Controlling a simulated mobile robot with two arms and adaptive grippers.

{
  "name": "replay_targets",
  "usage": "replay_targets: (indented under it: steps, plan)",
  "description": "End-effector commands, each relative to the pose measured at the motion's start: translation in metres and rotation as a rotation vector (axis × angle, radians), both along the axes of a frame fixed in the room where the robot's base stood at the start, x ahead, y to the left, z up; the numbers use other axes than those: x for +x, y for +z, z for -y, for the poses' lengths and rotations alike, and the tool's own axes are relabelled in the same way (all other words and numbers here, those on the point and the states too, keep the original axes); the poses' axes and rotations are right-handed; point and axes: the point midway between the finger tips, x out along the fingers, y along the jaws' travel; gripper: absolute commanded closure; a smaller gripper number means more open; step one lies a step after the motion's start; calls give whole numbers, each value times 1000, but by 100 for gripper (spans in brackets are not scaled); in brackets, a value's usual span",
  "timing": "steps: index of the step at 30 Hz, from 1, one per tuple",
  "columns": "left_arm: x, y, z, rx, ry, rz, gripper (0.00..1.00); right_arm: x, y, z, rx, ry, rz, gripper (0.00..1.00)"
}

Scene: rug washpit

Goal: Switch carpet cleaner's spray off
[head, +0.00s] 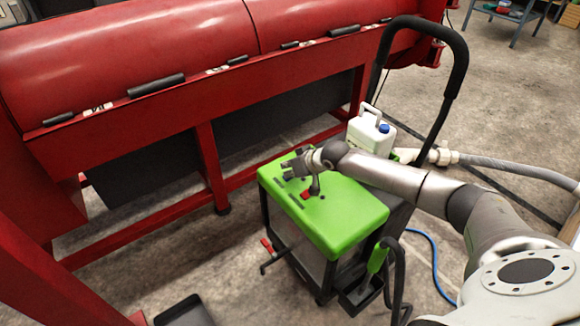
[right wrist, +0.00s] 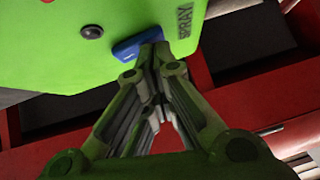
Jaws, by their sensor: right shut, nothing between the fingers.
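The carpet cleaner (head: 345,215) has a bright green top and stands beside the red machine. In the right wrist view its green panel (right wrist: 60,50) carries a blue rocker switch (right wrist: 130,48) beside the word SPRAY. My right gripper (head: 292,174) is over the far left part of the green top. In the right wrist view its fingertips (right wrist: 158,56) are together and empty, right at the switch's end and partly covering it. I cannot tell whether they touch it or which way the switch is set. My left gripper is not in view.
A red switch (head: 307,195) also sits on the green top. A white jug (head: 370,133) with a blue cap and a black handle (head: 458,65) rise behind. The large red machine (head: 150,75) stands close at the left. A grey hose (head: 510,167) runs right.

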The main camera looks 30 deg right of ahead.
Motion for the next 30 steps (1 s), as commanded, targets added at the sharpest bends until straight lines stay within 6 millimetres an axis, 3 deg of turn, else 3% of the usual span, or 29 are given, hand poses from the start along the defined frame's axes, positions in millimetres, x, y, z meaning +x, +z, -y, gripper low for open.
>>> replay_targets:
  steps: [13,30]
  plan:
    - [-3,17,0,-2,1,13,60,0,-1,6,-2,-1,-3,100]
    - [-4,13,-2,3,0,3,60,2,2,16,-1,-1,-1,100]
